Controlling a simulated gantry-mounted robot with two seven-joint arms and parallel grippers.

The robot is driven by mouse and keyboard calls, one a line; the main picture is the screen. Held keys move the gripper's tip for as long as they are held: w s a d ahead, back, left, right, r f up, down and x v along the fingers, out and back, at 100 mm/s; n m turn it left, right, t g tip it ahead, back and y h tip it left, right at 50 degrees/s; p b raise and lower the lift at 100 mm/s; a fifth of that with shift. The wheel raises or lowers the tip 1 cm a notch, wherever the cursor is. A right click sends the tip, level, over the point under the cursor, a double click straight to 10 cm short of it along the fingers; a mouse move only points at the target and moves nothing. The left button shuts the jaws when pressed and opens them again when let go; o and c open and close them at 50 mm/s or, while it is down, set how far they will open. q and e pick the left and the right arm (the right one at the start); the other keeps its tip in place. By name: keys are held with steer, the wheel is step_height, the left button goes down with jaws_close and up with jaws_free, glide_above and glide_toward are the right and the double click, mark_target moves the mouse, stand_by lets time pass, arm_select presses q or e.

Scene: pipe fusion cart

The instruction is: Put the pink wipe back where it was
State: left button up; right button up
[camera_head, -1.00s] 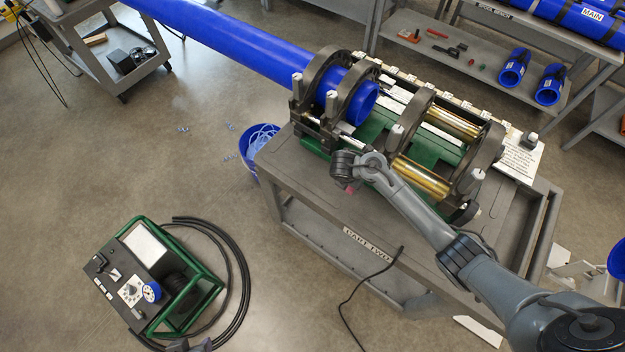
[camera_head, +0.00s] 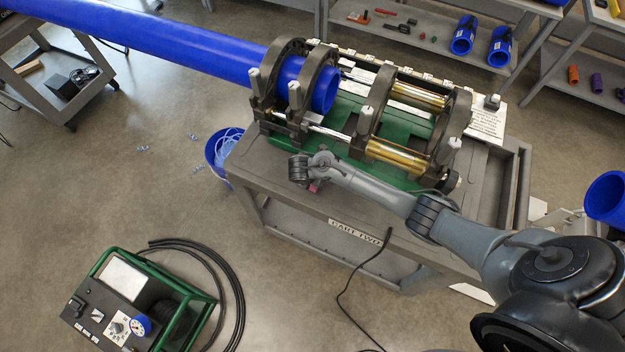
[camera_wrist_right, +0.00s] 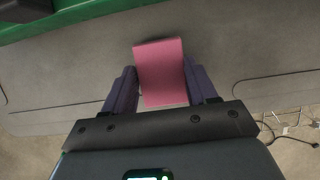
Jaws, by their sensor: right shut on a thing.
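The pink wipe (camera_wrist_right: 161,70) is held upright between the two fingers of my right gripper (camera_wrist_right: 163,88) in the right wrist view. The fingers are shut on it, and its upper part sticks out past the fingertips over the grey cart top. In the head view only a small bit of pink (camera_head: 314,186) shows below my right wrist. My right gripper is mostly hidden there by the wrist, above the front left part of the cart top (camera_head: 262,167). I cannot tell whether the wipe touches the cart top. My left gripper is not in view.
The green fusion machine (camera_head: 345,130) with dark clamps and a blue pipe (camera_head: 180,45) stands just behind my right wrist. A blue bucket (camera_head: 217,160) is left of the cart. A green-framed control unit (camera_head: 140,300) stands on the floor. The cart's front left top is clear.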

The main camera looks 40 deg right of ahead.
steer(key=shift+f, duration=0.65)
steer(key=shift+f, duration=0.2)
steer(key=o, duration=1)
steer(key=shift+r, duration=0.1)
